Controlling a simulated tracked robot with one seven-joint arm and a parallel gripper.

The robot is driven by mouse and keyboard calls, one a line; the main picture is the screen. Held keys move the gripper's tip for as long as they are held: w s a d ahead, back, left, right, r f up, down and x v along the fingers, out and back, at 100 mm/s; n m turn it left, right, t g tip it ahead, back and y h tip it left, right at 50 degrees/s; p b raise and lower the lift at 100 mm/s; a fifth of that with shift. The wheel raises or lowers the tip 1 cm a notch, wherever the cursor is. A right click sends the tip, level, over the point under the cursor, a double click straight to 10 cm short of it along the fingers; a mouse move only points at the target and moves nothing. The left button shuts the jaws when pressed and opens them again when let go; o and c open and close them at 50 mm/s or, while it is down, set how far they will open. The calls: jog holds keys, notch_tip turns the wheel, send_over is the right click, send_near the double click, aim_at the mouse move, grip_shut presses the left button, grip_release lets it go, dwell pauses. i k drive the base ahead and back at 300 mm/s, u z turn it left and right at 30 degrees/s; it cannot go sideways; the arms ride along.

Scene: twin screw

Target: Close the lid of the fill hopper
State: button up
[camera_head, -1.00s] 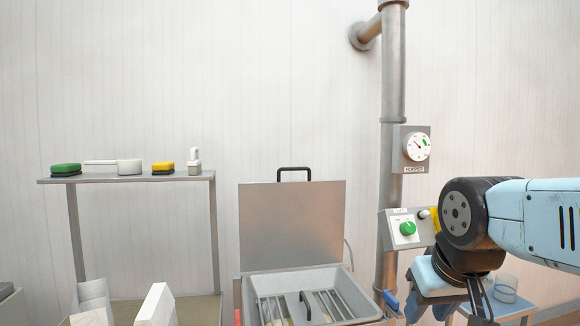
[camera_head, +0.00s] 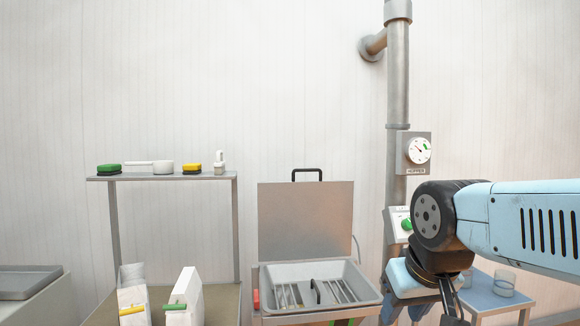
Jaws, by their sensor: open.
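The fill hopper (camera_head: 277,306) is a grey metal basin with a grate and a dark handle inside it. Its lid (camera_head: 305,222) is a flat grey panel standing upright at the back of the basin, with a black handle (camera_head: 307,172) on its top edge. The lid is open. My gripper (camera_head: 452,310) is at the lower right, right of the hopper and apart from the lid. It points down and is open. Its fingertips are partly cut off by the bottom edge of the picture.
A gauge (camera_head: 418,150) and a control box with a green knob (camera_head: 407,224) are on the pipe (camera_head: 397,90) right of the lid. A shelf (camera_head: 170,177) with brushes and a scoop is at left, above white bags (camera_head: 184,298). A small blue table (camera_head: 490,296) is behind my gripper.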

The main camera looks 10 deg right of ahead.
aim_at(297, 220)
jog(key=u, duration=0.1)
jog(key=i, duration=1)
jog(key=z, duration=0.05)
